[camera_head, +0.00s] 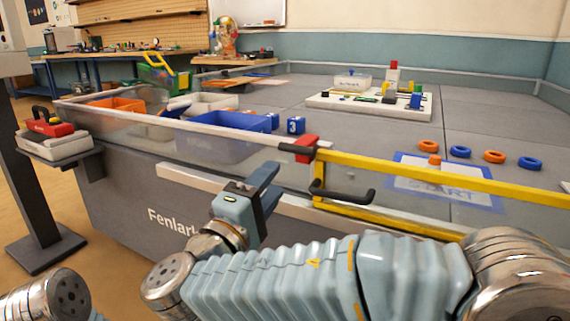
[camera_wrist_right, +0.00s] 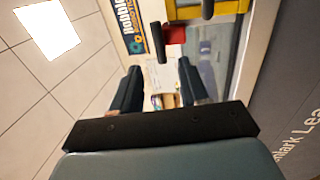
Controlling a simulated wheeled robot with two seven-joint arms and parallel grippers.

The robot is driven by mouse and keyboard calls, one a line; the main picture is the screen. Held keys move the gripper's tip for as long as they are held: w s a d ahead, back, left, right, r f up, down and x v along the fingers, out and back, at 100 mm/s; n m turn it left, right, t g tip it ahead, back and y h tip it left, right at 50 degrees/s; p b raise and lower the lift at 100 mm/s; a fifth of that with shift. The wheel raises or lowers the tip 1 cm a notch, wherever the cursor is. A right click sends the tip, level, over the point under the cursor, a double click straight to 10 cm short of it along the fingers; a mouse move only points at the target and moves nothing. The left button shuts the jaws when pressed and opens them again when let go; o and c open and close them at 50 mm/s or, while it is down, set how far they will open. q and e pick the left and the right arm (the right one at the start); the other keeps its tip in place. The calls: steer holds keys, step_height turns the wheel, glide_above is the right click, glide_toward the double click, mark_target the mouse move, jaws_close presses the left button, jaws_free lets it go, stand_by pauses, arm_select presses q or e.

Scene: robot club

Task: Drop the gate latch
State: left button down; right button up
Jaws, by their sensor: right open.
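The gate latch (camera_head: 306,143), a red block with a short black bar at its left, sits at the top left corner of the yellow gate (camera_head: 440,176). The latch also shows in the right wrist view (camera_wrist_right: 174,34), beyond the fingers. A black handle (camera_head: 343,194) sticks out from the gate below the latch. My right gripper (camera_head: 270,184) is open and empty, to the left of and below the latch, apart from it. Its two fingers also show in the right wrist view (camera_wrist_right: 160,86). My left gripper is out of view.
A clear low wall with a pale rail runs left of the gate. Behind it stand a blue bin (camera_head: 226,137) and an orange bin (camera_head: 117,104). A START mat (camera_head: 452,189) and several rings lie behind the gate. A side shelf (camera_head: 55,150) juts out at left.

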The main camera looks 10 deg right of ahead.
steer(key=v, duration=0.4)
steer(key=shift+s+a, duration=0.1)
steer(key=shift+s, duration=0.1)
